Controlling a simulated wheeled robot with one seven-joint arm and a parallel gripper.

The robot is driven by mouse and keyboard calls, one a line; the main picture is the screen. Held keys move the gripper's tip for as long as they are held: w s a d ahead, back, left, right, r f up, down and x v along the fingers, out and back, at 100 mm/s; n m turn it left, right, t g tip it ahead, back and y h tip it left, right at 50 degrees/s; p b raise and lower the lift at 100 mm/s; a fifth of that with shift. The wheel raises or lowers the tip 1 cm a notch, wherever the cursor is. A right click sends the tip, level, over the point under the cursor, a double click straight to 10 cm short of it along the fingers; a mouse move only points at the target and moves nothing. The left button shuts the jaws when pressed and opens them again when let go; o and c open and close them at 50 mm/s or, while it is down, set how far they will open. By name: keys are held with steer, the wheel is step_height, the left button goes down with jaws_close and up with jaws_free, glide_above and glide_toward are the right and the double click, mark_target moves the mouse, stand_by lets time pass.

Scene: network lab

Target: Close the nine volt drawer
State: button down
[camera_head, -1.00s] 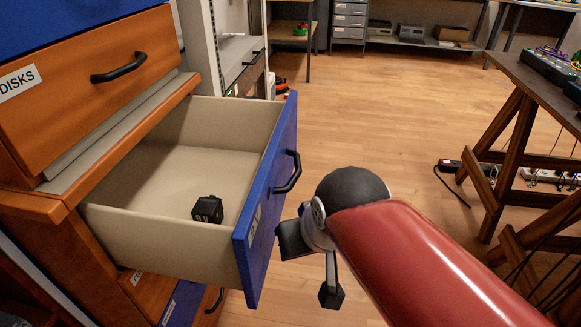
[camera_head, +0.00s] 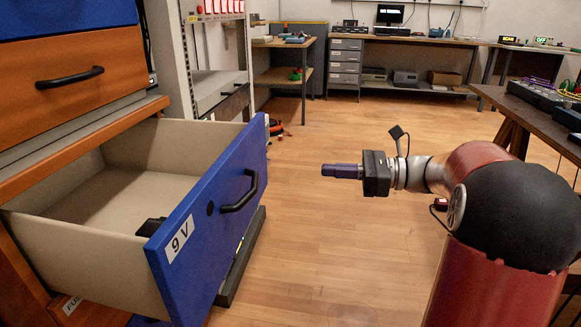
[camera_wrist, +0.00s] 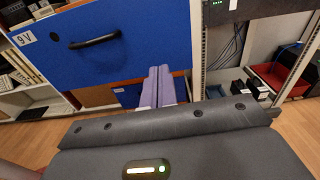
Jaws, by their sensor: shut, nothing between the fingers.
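The nine volt drawer (camera_head: 207,216) has a blue front with a "9 V" label and a black handle (camera_head: 240,191). It stands pulled far out of the cabinet at the left in the head view. A black object (camera_head: 151,227) lies inside it, mostly hidden by the front. My gripper (camera_head: 325,170) is to the right of the drawer front, apart from it, pointing left with its fingers shut and empty. In the wrist view the drawer front (camera_wrist: 130,50) and its handle (camera_wrist: 94,41) are ahead at upper left, and my shut fingers (camera_wrist: 160,75) show below its right side.
A closed orange drawer (camera_head: 75,80) is above the open one. A metal rack (camera_head: 215,80) stands behind the drawer. A dark workbench (camera_head: 535,110) is at the right. The wooden floor (camera_head: 330,250) between the drawer and my arm is clear.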

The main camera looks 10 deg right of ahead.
mark_target(260, 160)
steer(key=x, duration=0.4)
steer(key=b+x, duration=0.1)
steer(key=x, duration=0.3)
steer(key=w+x, duration=0.1)
steer(key=x, duration=0.4)
steer(key=shift+r+b, duration=0.35)
steer(key=shift+b, duration=0.05)
steer(key=shift+w+a+r, duration=0.1)
steer(key=shift+w+a, duration=0.05)
steer(key=shift+a, duration=0.3)
steer(key=p+x, duration=0.2)
steer(key=x, duration=0.6)
steer(key=p+x, duration=0.1)
steer(key=x, duration=0.6)
steer(key=r+p+x, duration=0.1)
steer(key=p+x, duration=0.1)
steer(key=x, duration=0.6)
steer(key=shift+w+a+f+p, duration=0.15)
steer(key=shift+w+a+p, duration=0.1)
steer(key=shift+p, duration=0.1)
steer(key=shift+a+r+y, duration=0.15)
steer(key=shift+r+y, duration=0.1)
steer(key=shift+y, duration=0.05)
